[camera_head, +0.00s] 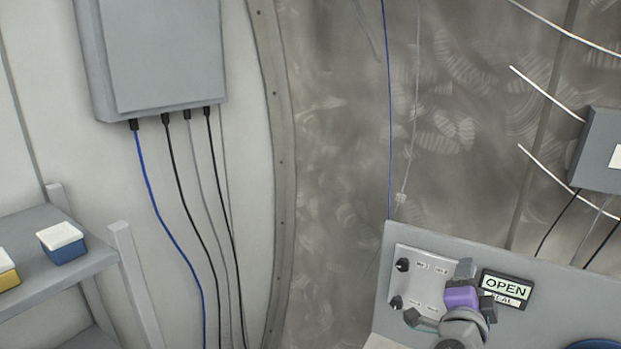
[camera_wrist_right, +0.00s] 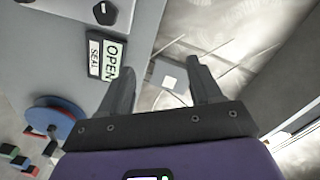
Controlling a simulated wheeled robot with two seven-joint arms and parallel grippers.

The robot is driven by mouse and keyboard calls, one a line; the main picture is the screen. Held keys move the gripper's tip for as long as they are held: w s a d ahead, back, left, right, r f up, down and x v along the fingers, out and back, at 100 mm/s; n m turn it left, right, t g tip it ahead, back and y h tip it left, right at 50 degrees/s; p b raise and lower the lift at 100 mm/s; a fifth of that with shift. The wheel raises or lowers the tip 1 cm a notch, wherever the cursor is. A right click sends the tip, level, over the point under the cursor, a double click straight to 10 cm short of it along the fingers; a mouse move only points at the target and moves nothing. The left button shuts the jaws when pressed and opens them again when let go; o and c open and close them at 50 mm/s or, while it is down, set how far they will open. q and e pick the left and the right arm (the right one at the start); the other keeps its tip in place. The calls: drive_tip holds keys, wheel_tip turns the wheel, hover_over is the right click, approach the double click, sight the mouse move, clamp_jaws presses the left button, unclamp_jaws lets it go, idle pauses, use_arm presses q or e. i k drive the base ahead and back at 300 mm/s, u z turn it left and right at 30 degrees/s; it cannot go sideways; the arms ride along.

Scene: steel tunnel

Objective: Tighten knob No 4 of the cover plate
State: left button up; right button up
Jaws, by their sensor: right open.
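The pale cover plate (camera_head: 420,262) is on the front of a grey panel at the lower right of the head view. Two black knobs show on its left side, an upper one (camera_head: 402,265) and a lower one (camera_head: 396,302). The plate's right side is partly hidden by my right gripper (camera_head: 477,287), and the small labels are too blurred to read surely. In the wrist view one black knob (camera_wrist_right: 104,12) shows at the top; I cannot tell its number. My right gripper is open and empty, its fingers (camera_wrist_right: 165,82) apart from the knob. My left gripper is not in view.
An OPEN/SEAL sign (camera_head: 505,288) is right of the plate. A blue reel (camera_wrist_right: 52,116) and small coloured blocks (camera_wrist_right: 18,158) show in the wrist view. A grey wall box (camera_head: 160,55) with cables hangs left, above a shelf (camera_head: 75,270) with small boxes.

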sight(396, 303)
drive_tip(key=k, duration=0.9)
